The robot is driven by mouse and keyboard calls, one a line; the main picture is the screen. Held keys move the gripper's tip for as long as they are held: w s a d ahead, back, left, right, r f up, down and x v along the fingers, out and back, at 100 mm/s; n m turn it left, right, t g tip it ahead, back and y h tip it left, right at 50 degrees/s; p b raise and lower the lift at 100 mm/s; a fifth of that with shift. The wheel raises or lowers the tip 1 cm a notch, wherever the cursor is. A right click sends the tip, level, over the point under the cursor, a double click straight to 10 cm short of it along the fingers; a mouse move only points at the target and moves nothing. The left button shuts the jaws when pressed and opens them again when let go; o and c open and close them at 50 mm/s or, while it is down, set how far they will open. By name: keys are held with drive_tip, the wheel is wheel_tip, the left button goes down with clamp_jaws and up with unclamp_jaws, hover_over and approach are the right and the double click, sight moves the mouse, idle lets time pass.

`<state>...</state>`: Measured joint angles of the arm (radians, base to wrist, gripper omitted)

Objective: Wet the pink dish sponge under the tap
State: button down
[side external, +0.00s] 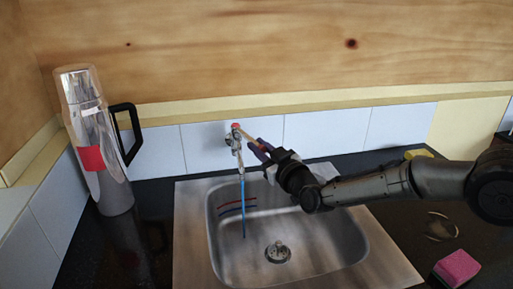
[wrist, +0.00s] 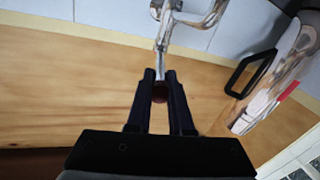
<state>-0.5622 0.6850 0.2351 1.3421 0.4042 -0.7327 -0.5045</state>
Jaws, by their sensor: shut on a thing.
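My gripper (side external: 260,147) is shut on the end of this lever. In the wrist view my gripper (wrist: 160,80) has a dark reddish-brown piece between its fingers, in line with the tap (wrist: 165,30). A thin blue stream (side external: 243,205) hangs straight down from the spout into the sink. The pink sponge (side external: 459,266) lies on the dark counter right of the sink, away from my gripper.
The steel sink (side external: 190,235) is set in the dark counter, with a drain (side external: 277,252) and red and blue lines on its back wall. A steel flask (side external: 95,140) with a black handle stands at left. A yellow item (side external: 418,153) lies behind my arm.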

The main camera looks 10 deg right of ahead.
drive_tip(key=shift+r, duration=0.1)
drive_tip(key=c, duration=0.8)
unclamp_jaws()
drive_tip(key=v, duration=1.3)
drive_tip(key=shift+s+d, duration=0.1)
drive_tip(key=shift+s, duration=0.3)
